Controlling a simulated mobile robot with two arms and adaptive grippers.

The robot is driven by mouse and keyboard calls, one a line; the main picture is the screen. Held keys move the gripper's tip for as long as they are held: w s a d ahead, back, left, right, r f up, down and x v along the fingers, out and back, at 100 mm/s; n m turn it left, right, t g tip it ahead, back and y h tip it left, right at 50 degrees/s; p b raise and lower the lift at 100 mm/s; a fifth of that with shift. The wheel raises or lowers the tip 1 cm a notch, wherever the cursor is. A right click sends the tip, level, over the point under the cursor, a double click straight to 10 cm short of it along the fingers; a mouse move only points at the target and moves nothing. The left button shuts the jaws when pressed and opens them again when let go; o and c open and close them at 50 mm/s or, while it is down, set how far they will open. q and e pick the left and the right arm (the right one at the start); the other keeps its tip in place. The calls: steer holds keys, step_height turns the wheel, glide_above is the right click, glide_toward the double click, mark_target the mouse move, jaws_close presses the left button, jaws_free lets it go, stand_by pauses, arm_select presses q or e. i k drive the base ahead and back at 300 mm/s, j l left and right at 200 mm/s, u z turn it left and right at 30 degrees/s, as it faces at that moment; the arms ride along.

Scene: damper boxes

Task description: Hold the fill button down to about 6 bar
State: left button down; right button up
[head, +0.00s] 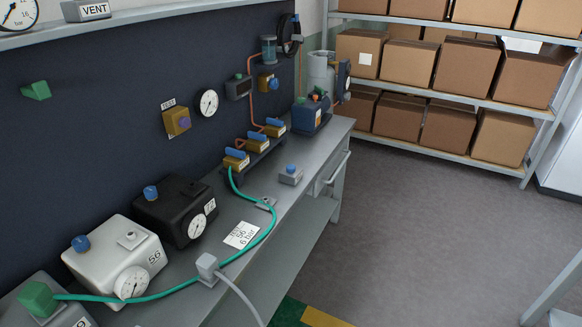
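A grey bench (222,215) holds a white damper box (103,243) marked 56, with a blue knob (80,243) and a round gauge (131,283) whose reading is too small to tell. A card (241,235) on the bench reads 56 and 6 bar. A small grey box with a blue button (291,168) stands near the bench's front edge; no label on it is readable, so I cannot tell if it is the fill button. A green hose (262,239) runs from the yellow valves (237,162) to a green block (37,299) at lower left. Neither gripper is in view.
A black box (176,208) with a gauge stands behind the white one. A grey fitting with a cable (207,266) sits at the bench's front edge. A blue pump-like unit (312,114) stands at the far end. Shelves of cartons (466,71) are beyond; the floor (430,220) between is clear.

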mark_target(290, 169)
steer(key=i+l+u, duration=0.15)
steer(key=i+l, duration=0.2)
steer(key=i, duration=0.15)
steer(key=i+l+u, duration=0.15)
steer(key=i+l, duration=0.25)
steer(key=i, duration=0.05)
